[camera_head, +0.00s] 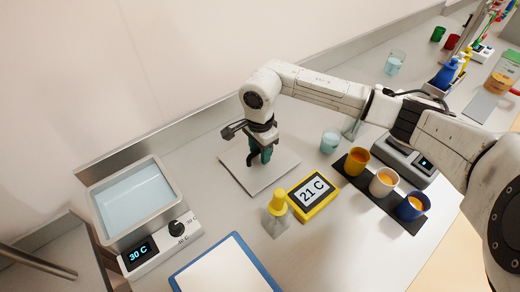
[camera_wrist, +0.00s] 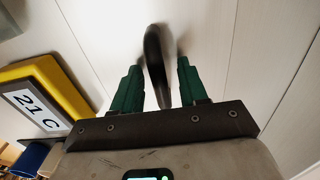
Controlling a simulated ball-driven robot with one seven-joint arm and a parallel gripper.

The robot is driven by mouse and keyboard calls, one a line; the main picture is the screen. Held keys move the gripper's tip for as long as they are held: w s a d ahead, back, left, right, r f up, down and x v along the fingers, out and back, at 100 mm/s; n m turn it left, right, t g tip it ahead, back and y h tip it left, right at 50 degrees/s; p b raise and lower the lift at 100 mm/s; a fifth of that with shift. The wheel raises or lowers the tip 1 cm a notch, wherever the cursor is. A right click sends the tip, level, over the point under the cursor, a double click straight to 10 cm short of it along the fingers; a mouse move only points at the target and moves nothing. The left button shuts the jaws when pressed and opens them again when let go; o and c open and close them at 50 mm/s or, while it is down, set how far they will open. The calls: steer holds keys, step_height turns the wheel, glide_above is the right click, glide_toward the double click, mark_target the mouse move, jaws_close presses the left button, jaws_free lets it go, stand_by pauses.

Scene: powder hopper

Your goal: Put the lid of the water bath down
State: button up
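The water bath (camera_head: 172,201) stands at the left with its tank uncovered and clear water inside; its display reads 30 C. The lid (camera_head: 236,176), a flat pale square plate, appears to lie flat on the counter to the right of the bath; it also fills much of the wrist view (camera_wrist: 215,40). Its dark upright handle (camera_wrist: 156,62) stands between the green fingers of my gripper (camera_wrist: 157,85). Narrow gaps show on both sides of the handle, so the fingers look open around it. In the head view my gripper (camera_head: 261,155) points down over the lid's middle and hides the handle.
A yellow 21 C display (camera_head: 312,193) and a yellow-capped bottle (camera_head: 277,207) stand close to the lid's front right. A blue-edged board (camera_head: 225,268) lies in front. Cups on a dark mat (camera_head: 381,188) and a glass beaker (camera_head: 330,142) are to the right.

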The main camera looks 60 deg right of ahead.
steer(key=shift+o, duration=0.2)
step_height(320, 180, up, 12)
steer(key=b, duration=0.2)
steer(key=shift+r+b, duration=0.15)
steer(key=shift+b, duration=0.25)
